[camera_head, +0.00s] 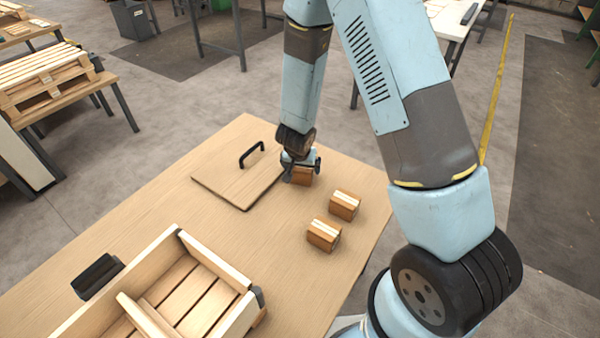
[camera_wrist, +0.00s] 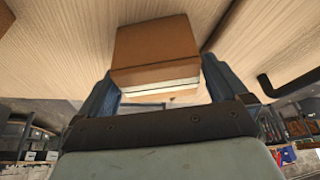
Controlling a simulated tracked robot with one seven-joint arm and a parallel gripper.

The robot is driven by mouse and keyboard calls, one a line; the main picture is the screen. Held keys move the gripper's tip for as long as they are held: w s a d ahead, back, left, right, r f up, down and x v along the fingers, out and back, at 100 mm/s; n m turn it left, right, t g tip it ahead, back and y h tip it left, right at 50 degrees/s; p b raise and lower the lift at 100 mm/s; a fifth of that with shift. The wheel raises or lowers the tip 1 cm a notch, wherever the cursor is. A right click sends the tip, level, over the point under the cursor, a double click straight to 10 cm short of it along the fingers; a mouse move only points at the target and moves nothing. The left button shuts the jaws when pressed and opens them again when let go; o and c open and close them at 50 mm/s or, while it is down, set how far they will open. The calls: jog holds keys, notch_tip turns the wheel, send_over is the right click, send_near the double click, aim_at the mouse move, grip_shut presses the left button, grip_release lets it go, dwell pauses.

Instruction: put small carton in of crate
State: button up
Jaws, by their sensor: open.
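A small brown carton (camera_head: 302,175) stands on the wooden table near its far edge. My gripper (camera_head: 300,164) is open above it, with the fingers at its sides. In the wrist view the carton (camera_wrist: 155,50) shows between the two spread fingers of my gripper (camera_wrist: 160,88); I cannot tell whether they touch it. Two more small cartons, one (camera_head: 344,205) and another (camera_head: 323,235), stand nearer on the table, each with a pale strip on top. The open wooden crate (camera_head: 215,261) is at the lower left, partly cut off by the picture edge, with a slatted floor and a divider.
A flat wooden lid (camera_head: 228,183) with a black handle (camera_head: 251,154) lies left of my gripper. A black block (camera_head: 97,276) is beside the crate. The table (camera_head: 150,208) is clear between lid and crate. Pallets (camera_head: 45,78) lie on another table at left.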

jog(key=shift+c, duration=0.4)
jog(key=c, duration=1.1)
jog(key=shift+r, duration=0.1)
jog(key=shift+c, duration=0.2)
